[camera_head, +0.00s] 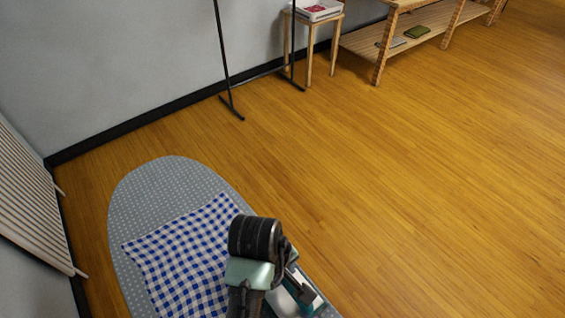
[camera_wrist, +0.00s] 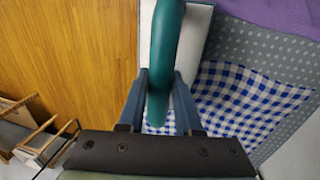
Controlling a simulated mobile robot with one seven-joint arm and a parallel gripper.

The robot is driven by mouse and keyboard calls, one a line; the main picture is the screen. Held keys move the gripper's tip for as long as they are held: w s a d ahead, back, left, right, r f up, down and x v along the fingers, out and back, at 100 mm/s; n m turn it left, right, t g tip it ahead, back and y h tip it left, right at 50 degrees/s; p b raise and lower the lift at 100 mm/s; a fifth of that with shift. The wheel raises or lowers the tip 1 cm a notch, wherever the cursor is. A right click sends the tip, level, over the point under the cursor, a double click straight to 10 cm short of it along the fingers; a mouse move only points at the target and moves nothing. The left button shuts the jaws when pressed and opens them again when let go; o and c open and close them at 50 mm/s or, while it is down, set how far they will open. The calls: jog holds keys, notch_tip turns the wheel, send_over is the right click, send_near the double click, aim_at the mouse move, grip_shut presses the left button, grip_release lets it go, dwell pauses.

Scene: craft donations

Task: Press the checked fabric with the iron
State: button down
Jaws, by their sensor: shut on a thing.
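The blue-and-white checked fabric (camera_head: 180,255) lies flat on the grey dotted ironing board (camera_head: 150,185). It also shows in the wrist view (camera_wrist: 235,95), to the right of and below the iron. My gripper (camera_wrist: 159,85) is shut on the teal handle of the iron (camera_wrist: 166,45), one finger on each side. In the head view my gripper (camera_head: 292,283) is at the board's right side, just right of the fabric, and my arm hides most of the iron. A pale grey-white surface shows beneath the handle. I cannot tell whether the iron touches the fabric.
A slatted white radiator-like panel (camera_head: 35,205) is at the left wall. A wooden shelf unit (camera_head: 430,35) stands back right. Purple material (camera_wrist: 280,12) shows top right. Floor at right is clear.

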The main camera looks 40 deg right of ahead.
jog(key=shift+r, duration=0.1)
notch_tip(320, 180, up, 12)
jog(key=p, duration=1.1)
jog(key=shift+f, duration=0.2)
